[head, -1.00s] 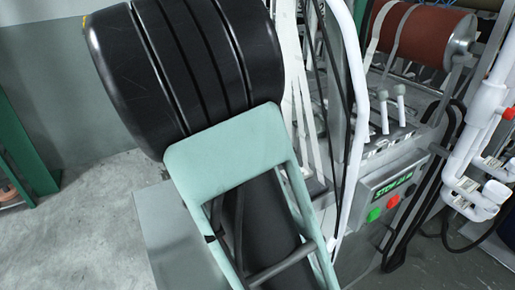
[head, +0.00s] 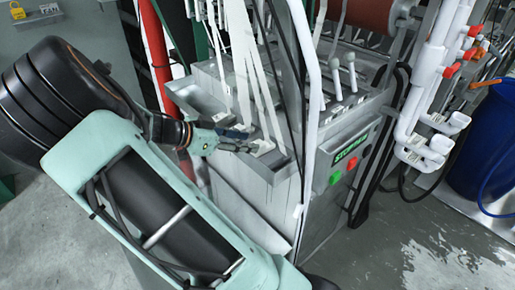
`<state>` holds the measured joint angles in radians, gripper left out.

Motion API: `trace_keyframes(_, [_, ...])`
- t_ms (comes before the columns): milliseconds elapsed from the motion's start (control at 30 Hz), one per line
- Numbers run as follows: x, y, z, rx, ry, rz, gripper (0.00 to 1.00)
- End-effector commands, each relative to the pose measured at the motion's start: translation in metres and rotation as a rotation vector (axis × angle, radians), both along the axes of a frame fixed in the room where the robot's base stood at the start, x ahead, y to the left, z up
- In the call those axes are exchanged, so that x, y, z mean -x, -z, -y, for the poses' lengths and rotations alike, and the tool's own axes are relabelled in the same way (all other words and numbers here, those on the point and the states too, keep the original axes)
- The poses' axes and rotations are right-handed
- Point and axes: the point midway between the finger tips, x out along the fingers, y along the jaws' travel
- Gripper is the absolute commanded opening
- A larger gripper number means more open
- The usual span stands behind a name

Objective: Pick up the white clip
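A small white clip (head: 262,148) sits at the right end of a grey metal tray on the machine's front, by the lower end of the white webbing strips. My gripper (head: 249,140) is at the tray, just left of the clip, pointing right towards it. Its two fingers look apart, with a gap between them. I cannot tell whether the fingertips touch the clip. My arm comes in from the left and covers the ground in front of the tray's left part.
The grey tray (head: 197,97) runs along the machine front. White webbing strips (head: 240,60) hang down into it. A red upright pipe (head: 157,50) stands left. A control panel (head: 350,158) with green and red buttons, white pipes (head: 437,90) and a blue barrel (head: 492,140) are right.

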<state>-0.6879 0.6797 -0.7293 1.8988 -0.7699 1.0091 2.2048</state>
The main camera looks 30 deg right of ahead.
Motion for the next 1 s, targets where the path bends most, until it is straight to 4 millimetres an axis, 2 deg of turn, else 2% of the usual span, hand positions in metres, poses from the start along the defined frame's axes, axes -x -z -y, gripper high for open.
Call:
trace_keyframes(400, [0.003,0.024,0.045,0.001,0.0,-0.002,0.39])
trace_keyframes(700, [0.003,0.027,0.049,-0.001,-0.002,-0.001,0.39])
trace_keyframes(1000, [0.003,0.027,0.049,-0.001,-0.002,-0.001,0.05])
